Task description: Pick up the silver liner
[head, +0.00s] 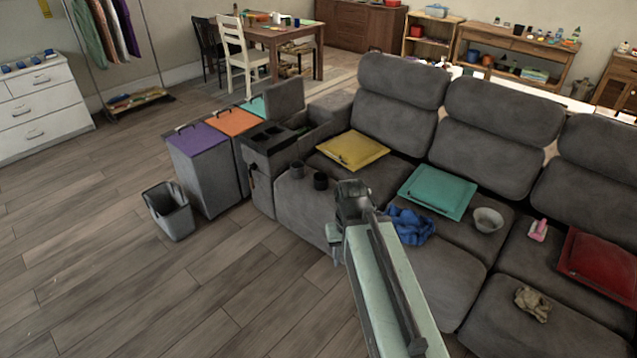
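My gripper (342,232) is at the far end of my arm, in front of the seat and to the right of both pieces, touching neither as far as I see. Its fingers are mostly hidden behind my arm, so its opening does not show.
A console with two round cup holders (268,134) adjoins the seat's left side. The sofa (470,135) bears yellow (352,150), teal (437,191) and red cushions, a blue cloth (411,226) and a grey bowl (488,219). A grey bin (168,212) stands left; floor between is clear.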

